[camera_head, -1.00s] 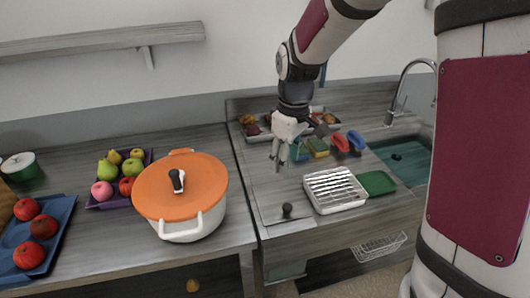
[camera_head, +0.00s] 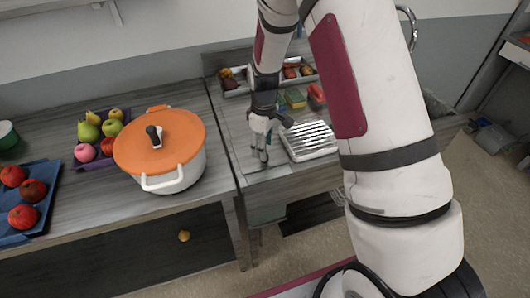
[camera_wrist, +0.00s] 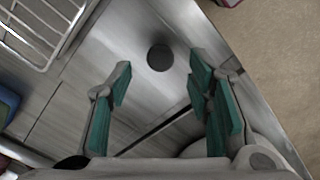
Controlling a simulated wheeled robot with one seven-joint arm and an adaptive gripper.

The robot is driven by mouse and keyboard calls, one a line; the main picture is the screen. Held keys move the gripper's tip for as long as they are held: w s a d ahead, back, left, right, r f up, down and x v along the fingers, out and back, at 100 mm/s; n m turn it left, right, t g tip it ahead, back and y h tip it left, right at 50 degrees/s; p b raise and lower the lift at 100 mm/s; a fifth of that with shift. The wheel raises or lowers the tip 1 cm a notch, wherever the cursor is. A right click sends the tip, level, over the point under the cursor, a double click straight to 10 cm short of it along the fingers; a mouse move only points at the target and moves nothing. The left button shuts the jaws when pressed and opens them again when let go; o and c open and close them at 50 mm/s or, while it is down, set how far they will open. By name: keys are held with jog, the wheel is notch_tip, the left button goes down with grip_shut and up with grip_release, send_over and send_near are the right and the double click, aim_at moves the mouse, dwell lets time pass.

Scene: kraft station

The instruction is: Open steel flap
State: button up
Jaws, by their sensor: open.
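The steel flap (camera_wrist: 103,54) is a flat grey panel set into the counter top, lying flat. Its round dark knob (camera_wrist: 160,58) shows in the wrist view, ahead of and between my open fingers. My gripper (camera_wrist: 160,76) has two green-padded fingers, spread apart with nothing between the pads. In the head view my gripper (camera_head: 262,158) points down over the flap's area and hides the knob. I cannot tell how high the fingertips are above the flap.
A white pot with an orange lid (camera_head: 160,150) stands close on the left. A white wire-rack tray (camera_head: 310,138) lies right of the gripper. Trays of food and sponges (camera_head: 294,98) are behind. The counter's front edge is near.

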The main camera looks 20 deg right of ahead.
jog(key=shift+f, duration=1.8)
grip_shut()
